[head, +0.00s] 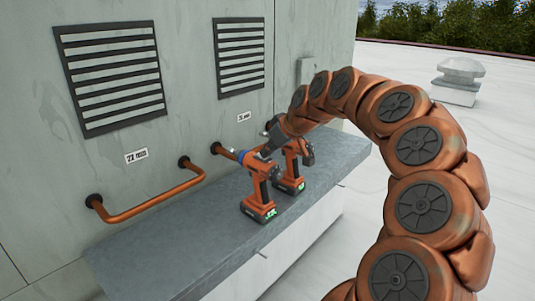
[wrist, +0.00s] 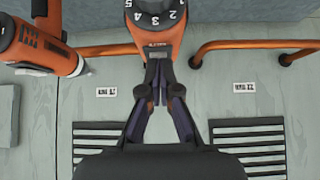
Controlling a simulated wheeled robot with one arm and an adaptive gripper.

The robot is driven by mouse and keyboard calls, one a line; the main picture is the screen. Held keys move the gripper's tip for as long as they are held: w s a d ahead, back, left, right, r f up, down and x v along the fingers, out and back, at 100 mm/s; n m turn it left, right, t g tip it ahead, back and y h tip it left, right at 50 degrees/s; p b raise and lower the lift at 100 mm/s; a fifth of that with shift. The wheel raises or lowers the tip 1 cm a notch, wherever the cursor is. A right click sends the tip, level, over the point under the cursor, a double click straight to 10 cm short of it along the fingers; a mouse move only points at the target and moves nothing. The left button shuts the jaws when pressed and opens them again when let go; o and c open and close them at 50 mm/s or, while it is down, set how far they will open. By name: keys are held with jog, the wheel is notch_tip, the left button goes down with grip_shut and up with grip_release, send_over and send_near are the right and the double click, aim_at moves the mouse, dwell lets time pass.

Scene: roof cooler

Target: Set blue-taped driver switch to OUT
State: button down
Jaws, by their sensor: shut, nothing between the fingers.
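The blue-taped driver (head: 260,187) is orange and stands upright on its battery on the grey ledge, with a blue band (head: 240,158) round its nose. In the wrist view the driver in the middle (wrist: 155,30), with a numbered collar, appears to be the same one; its blue band is out of frame. My gripper (head: 265,154) is shut and empty at the top of this driver. In the wrist view its fingertips (wrist: 158,63) are together at the driver's housing, just below the collar. I cannot tell if they touch. The direction switch is not distinguishable.
A second orange driver (head: 293,165) stands close to the right, partly behind my gripper; it shows at the left of the wrist view (wrist: 30,42). Copper pipe rails (head: 150,207) and slatted vents (head: 112,75) are on the wall. The ledge (head: 160,255) is clear at the left.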

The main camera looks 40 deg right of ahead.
aim_at(270, 162)
jog(key=shift+r, duration=0.2)
jog(key=shift+r, duration=0.7)
jog(key=shift+r, duration=0.1)
jog(key=shift+r, duration=0.3)
jog(key=r, duration=0.2)
jog(key=r+p, duration=0.1)
jog(key=shift+s+d+r, duration=0.15)
jog(key=shift+s+r, duration=0.2)
jog(key=s+f+b+v, duration=0.1)
jog(key=b+v, duration=0.1)
jog(key=v, duration=0.7)
jog(key=shift+s+b, duration=0.3)
jog(key=shift+s, duration=0.05)
jog(key=shift+f, duration=0.1)
